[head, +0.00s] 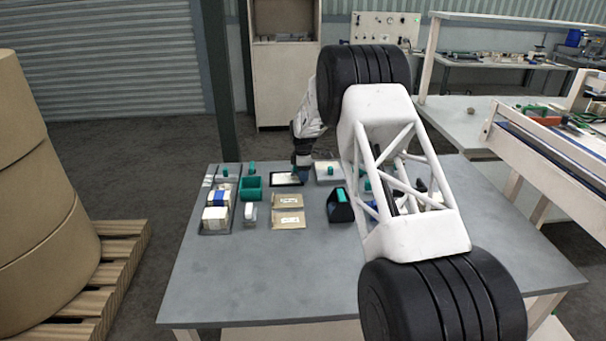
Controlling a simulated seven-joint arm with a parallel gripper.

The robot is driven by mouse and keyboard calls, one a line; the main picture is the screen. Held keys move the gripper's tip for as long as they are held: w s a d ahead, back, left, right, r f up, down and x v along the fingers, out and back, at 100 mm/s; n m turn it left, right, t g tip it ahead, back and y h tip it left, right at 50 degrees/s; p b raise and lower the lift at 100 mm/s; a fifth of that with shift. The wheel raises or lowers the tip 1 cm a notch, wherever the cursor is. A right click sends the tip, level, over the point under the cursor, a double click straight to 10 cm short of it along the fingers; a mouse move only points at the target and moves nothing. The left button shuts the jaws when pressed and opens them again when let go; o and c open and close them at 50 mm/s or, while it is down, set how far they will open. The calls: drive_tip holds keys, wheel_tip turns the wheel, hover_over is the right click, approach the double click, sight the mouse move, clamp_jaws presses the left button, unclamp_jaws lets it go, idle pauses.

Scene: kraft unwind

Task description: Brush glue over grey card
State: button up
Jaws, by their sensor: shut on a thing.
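My gripper (301,160) is at the far side of the grey table, pointing down. It is shut on a small blue-teal thing (301,174), probably the brush, though it is too small to be sure. The thing's lower end is over or beside the right end of a flat pale card in a dark frame (285,179). I cannot tell whether they touch, or whether this is the grey card. No glue can be made out on it. A teal open box (252,188) stands left of it, possibly the glue container.
Two brown packets (288,219) lie in front of the framed card. A dark holder (340,208) with a teal top stands to their right. A dark tray (218,216) with white blocks is at left. My arm hides part of the table's right side. The front left table (250,285) is clear.

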sight(277, 178)
drive_tip(key=shift+w+f, duration=0.1)
drive_tip(key=shift+w, duration=0.1)
idle(0.4)
drive_tip(key=shift+a, duration=0.1)
drive_tip(key=shift+a, duration=1.7)
drive_tip(key=shift+a, duration=0.1)
drive_tip(key=shift+a, duration=1.7)
drive_tip(key=shift+a, duration=0.15)
drive_tip(key=shift+a, duration=1.65)
drive_tip(key=shift+d, duration=0.15)
